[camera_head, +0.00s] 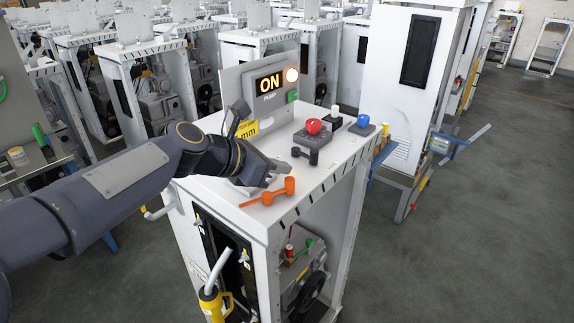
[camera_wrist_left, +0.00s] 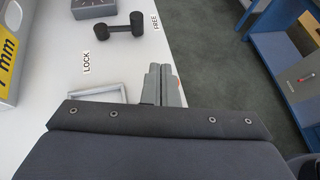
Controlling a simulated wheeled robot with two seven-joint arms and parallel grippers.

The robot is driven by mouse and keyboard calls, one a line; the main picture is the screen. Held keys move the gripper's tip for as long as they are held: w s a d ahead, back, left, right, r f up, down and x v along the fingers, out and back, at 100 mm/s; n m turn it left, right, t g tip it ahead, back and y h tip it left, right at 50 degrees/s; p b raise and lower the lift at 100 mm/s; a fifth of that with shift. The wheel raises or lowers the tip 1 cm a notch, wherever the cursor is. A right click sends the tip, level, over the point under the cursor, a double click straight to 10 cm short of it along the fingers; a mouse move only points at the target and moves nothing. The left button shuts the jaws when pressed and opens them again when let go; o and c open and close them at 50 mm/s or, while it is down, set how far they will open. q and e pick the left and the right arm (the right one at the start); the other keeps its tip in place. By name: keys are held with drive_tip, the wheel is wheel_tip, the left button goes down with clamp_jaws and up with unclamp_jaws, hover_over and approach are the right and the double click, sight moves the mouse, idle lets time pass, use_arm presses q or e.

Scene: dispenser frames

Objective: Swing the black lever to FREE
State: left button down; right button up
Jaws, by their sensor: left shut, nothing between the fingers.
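The black lever (camera_head: 305,152) lies on the white cabinet top, in front of a grey box with a red knob. In the left wrist view the black lever (camera_wrist_left: 123,30) is a short dark bar with thick ends, near the top edge. The printed word LOCK (camera_wrist_left: 87,62) is below and left of it; FREE (camera_wrist_left: 155,22) is to its right. My left gripper (camera_head: 284,168) is shut and empty, just left of and nearer than the lever, apart from it. Its closed fingers (camera_wrist_left: 162,82) show in the left wrist view. My right gripper is not in view.
An orange lever (camera_head: 270,193) lies at the cabinet's front edge, close to my left gripper. Behind stand an ON display panel (camera_head: 268,86), a red knob (camera_head: 313,126) and a blue knob (camera_head: 363,121). Open floor (camera_head: 480,220) is at the right.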

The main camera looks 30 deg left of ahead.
use_arm(q)
drive_tip(key=s+r, duration=0.1)
drive_tip(key=s, duration=0.1)
drive_tip(key=s+r, duration=0.1)
drive_tip(key=s, duration=0.1)
drive_tip(key=shift+r, duration=0.15)
drive_tip(key=shift+d, duration=0.1)
drive_tip(key=s+d+f+m+g, duration=0.1)
drive_tip(key=s+d+f+m, duration=0.2)
drive_tip(key=m, duration=0.7)
drive_tip(key=s+d+f+m+g, duration=0.2)
drive_tip(key=s+d+f+m, duration=0.1)
drive_tip(key=s+f+m, duration=0.5)
drive_tip(key=s+d+f+m+g+y, duration=0.1)
drive_tip(key=s+f+m, duration=0.4)
drive_tip(key=m, duration=0.6)
drive_tip(key=shift+s+d+f+m+g, duration=0.25)
drive_tip(key=shift+d+f+g, duration=0.4)
drive_tip(key=shift+d, duration=0.45)
